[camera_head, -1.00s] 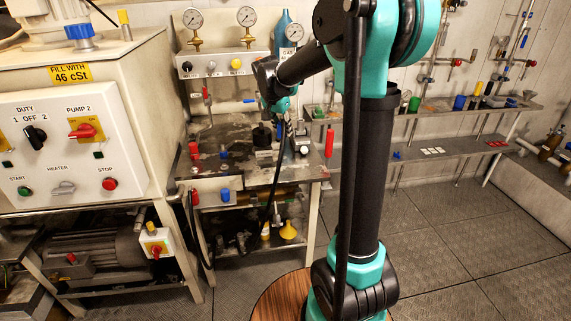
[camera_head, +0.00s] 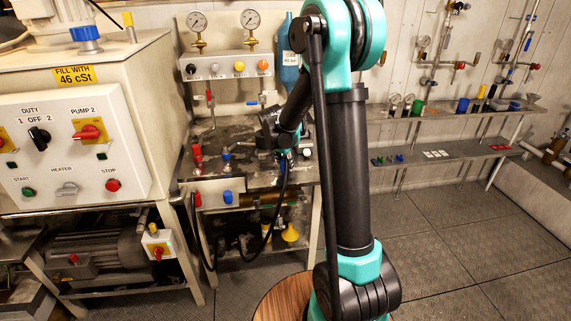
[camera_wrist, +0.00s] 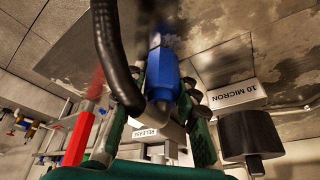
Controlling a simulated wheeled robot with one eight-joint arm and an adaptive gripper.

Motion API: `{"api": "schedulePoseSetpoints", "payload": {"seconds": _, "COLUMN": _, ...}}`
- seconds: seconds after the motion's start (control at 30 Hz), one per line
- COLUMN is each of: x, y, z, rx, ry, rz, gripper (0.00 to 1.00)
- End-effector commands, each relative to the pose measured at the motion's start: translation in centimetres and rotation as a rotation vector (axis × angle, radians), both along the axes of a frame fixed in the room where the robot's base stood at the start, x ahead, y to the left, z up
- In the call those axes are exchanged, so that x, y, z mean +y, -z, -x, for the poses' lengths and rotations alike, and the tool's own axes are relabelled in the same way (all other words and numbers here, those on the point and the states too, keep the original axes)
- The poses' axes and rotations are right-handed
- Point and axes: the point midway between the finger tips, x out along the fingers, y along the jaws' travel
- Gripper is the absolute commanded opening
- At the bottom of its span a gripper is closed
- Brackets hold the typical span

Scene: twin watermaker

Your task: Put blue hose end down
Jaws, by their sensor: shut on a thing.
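The blue hose end (camera_wrist: 163,78) is a blue fitting between the green fingers of my gripper (camera_wrist: 166,95) in the wrist view. My gripper is shut on it. A thick black hose (camera_wrist: 112,45) runs beside it and partly covers my left finger. In the head view my gripper (camera_head: 284,150) is low over the right part of the grey workbench (camera_head: 240,178), and the black hose (camera_head: 272,222) hangs from there over the front edge. The hose end is too small to make out there, and whether it touches the bench cannot be told.
The wrist view shows a "10 MICRON" block (camera_wrist: 248,126) and a dark cylinder (camera_wrist: 252,142) close on the right. A red post (camera_wrist: 78,135) and a "RELEASE" label (camera_wrist: 148,133) are near on the left. Red (camera_head: 197,152) and blue (camera_head: 227,156) fittings stand on the bench's left.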

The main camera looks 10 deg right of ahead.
Motion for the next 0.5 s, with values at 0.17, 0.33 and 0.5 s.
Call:
{"api": "schedulePoseSetpoints", "payload": {"seconds": 0.17, "x": 0.0, "y": -0.03, "z": -0.01, "rx": 0.0, "ry": 0.0, "rz": 0.0, "gripper": 0.0}}
{"api": "schedulePoseSetpoints", "payload": {"seconds": 0.33, "x": 0.0, "y": 0.22, "z": -0.03, "rx": 0.0, "ry": 0.0, "rz": 0.0, "gripper": 0.34}}
{"api": "schedulePoseSetpoints", "payload": {"seconds": 0.5, "x": 0.0, "y": 0.21, "z": -0.03, "rx": 0.0, "ry": 0.0, "rz": 0.0, "gripper": 0.51}}
